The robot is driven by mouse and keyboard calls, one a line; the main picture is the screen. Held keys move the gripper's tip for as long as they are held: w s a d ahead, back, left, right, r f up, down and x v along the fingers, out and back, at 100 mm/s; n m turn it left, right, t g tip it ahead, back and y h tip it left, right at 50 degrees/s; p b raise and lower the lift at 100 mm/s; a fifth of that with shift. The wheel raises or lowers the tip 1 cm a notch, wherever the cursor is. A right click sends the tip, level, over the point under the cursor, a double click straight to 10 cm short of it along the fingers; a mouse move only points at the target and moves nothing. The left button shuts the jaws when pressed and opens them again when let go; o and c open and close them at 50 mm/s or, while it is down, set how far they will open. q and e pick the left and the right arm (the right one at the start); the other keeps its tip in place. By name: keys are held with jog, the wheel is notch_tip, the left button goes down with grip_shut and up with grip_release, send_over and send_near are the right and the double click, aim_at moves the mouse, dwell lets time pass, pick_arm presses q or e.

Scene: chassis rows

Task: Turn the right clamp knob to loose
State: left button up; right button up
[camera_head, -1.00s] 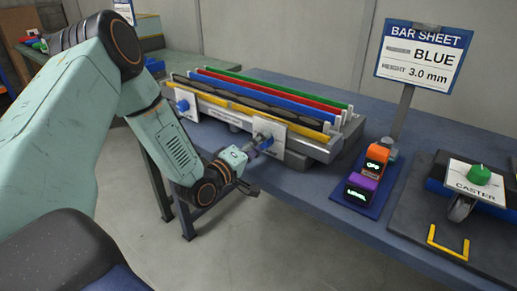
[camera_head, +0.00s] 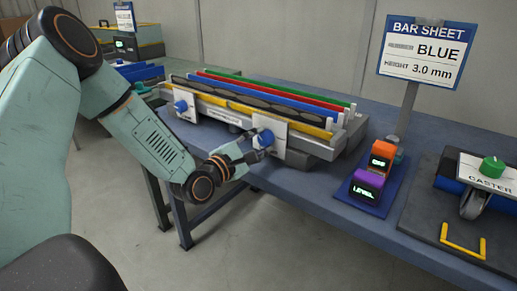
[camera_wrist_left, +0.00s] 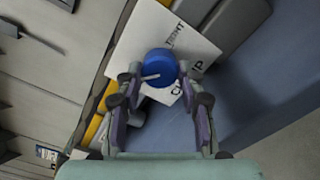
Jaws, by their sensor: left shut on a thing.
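The right clamp knob (camera_head: 264,138) is blue and sits on a white plate (camera_head: 276,150) at the front of the bar fixture. In the left wrist view the knob (camera_wrist_left: 160,66) is round with a pale pointer mark, on the white plate with partly readable print (camera_wrist_left: 186,42). My left gripper (camera_head: 254,147) is at the right knob, its fingers (camera_wrist_left: 156,88) on both sides of it and shut on it. The fingers hide part of the plate's print. The left clamp knob (camera_head: 181,106), also blue, is apart from my gripper. My right gripper is not in view.
Coloured bars (camera_head: 270,92) lie along the fixture on the blue table. To the right stand a sign reading BLUE, 3.0 mm (camera_head: 427,52), orange and purple blocks (camera_head: 370,180) with displays, and a caster unit (camera_head: 480,180). Open floor lies in front.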

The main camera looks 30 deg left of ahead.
pick_arm(q)
jog(key=n+b, duration=0.2)
jog(key=n, duration=0.2)
jog(key=shift+f+n+b, duration=0.1)
jog(key=shift+n+b, duration=0.2)
jog(key=shift+b, duration=0.1)
jog(key=shift+n+b, duration=1.25)
jog(key=shift+n, duration=0.55)
jog(key=o, duration=1.2)
jog(key=shift+c, duration=0.2)
notch_tip(320, 180, up, 10)
